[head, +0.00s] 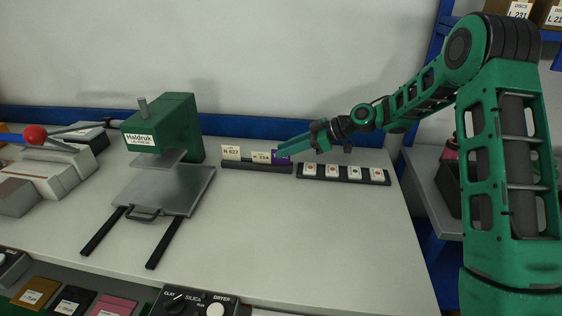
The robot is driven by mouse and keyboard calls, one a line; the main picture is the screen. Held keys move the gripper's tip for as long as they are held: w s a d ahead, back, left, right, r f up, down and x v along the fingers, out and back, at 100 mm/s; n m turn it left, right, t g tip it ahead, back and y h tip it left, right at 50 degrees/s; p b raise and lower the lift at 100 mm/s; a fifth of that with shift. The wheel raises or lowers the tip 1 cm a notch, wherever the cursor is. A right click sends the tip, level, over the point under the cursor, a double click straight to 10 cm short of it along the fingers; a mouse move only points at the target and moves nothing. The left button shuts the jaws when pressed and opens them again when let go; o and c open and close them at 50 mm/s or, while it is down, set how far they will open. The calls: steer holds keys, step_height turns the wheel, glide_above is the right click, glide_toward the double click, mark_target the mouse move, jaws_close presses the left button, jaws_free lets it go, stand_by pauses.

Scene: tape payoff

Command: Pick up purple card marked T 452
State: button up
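A purple card (286,160) stands at the right end of a dark card rack (255,168) near the back of the bench. Its marking is hidden or too small to read. Two pale cards stand to its left in the same rack, one reading about N 627 (230,152) and one about K 234 (261,157). My gripper (282,151) reaches in from the right, with its fingertips at the upper part of the purple card and covering some of it. I cannot tell whether the fingers are closed on the card or only beside it.
A dark holder (343,174) with several white tiles stands just right of the rack. A green Haldruk press (160,130) with a grey plate (172,190) is to the left. The front right of the bench (330,240) is clear. A blue rail and wall lie behind.

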jaws_close()
steer(key=shift+r, duration=0.1)
stand_by(0.3)
